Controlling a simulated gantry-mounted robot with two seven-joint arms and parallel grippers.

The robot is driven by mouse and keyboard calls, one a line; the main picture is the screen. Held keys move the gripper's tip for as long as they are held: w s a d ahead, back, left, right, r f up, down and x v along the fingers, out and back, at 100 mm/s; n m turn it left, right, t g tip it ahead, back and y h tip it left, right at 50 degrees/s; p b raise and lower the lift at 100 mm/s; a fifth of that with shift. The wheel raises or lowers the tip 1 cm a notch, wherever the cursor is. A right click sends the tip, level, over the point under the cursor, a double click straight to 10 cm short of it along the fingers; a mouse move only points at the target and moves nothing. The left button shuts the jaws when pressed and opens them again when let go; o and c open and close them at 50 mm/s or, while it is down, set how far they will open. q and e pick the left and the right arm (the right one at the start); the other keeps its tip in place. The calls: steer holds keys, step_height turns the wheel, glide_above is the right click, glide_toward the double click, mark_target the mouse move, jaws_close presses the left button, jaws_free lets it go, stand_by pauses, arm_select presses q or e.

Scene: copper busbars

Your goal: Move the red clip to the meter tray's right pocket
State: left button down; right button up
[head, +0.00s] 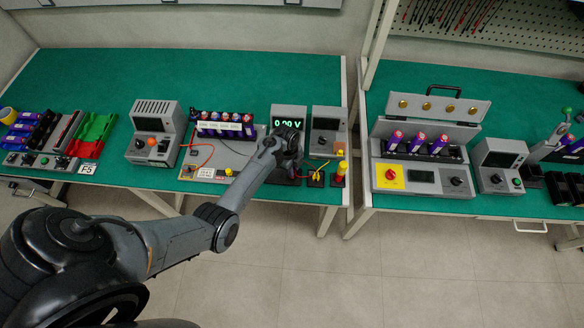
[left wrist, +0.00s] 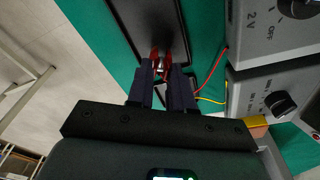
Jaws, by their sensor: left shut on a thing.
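The red clip (left wrist: 155,62) shows in the left wrist view between the two fingers of my left gripper (left wrist: 162,75), which is shut on it. The clip is over or at the near end of a dark tray (left wrist: 128,22) with a black rim; I cannot tell whether it touches the tray. In the head view my left gripper (head: 290,152) is in front of the voltage meter (head: 287,124), which reads 0.00 V. The gripper and arm hide the clip there and much of the tray. My right gripper is not in view.
A red wire (left wrist: 213,68) and a yellow wire (left wrist: 210,99) run beside the gripper. A yellow post (head: 342,170) stands at the bench's front right. A battery rack (head: 222,128) is left of the meter. The green bench top (head: 200,75) behind is clear.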

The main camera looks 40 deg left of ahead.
arm_select(q)
steer(key=shift+f, duration=0.45)
steer(key=shift+f, duration=0.2)
stand_by(0.4)
steer(key=c, duration=0.9)
jaws_free()
steer(key=shift+c, duration=0.2)
step_height(320, 180, up, 3)
steer(key=p, duration=0.3)
step_height(320, 180, up, 3)
steer(key=p, duration=0.4)
